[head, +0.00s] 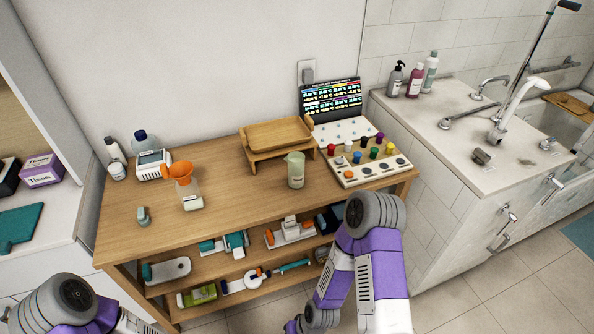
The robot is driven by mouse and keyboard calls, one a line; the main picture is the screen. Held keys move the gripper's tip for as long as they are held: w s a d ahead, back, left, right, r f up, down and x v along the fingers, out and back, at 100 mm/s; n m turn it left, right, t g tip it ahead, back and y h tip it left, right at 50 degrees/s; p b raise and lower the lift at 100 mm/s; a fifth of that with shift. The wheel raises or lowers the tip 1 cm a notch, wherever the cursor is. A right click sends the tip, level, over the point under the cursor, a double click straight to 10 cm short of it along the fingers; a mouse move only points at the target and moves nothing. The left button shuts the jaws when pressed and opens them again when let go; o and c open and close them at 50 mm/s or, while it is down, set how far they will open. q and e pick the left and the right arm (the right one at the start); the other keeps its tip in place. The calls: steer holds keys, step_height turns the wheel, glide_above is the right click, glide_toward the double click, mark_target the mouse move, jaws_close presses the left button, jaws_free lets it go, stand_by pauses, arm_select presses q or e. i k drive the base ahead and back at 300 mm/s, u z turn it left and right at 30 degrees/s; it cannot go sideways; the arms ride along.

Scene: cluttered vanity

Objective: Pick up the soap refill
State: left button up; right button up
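No label that I can read names the soap refill, so I cannot tell for sure which thing it is. A pale green jug-like container with a spout (296,172) stands upright on the wooden table, right of the middle. A yellow-green bottle (203,294) lies on its side on the lowest shelf at the left. A clear bottle with a pale label (190,193) stands on the tabletop with an orange funnel (180,172) in its top. Only links of my two arms show, at the lower left and lower middle; neither gripper is in view.
A wooden tray stand (252,155) and a panel of coloured knobs (345,178) occupy the table's back and right. A small grey-green item (143,216) lies front left. The middle front is clear. My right arm hides part of the shelves. Bottles (414,80) stand by the sink.

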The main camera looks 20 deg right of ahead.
mark_target(295, 160)
steer(key=z, duration=2.1)
steer(key=i, duration=1.25)
steer(key=u, duration=1.65)
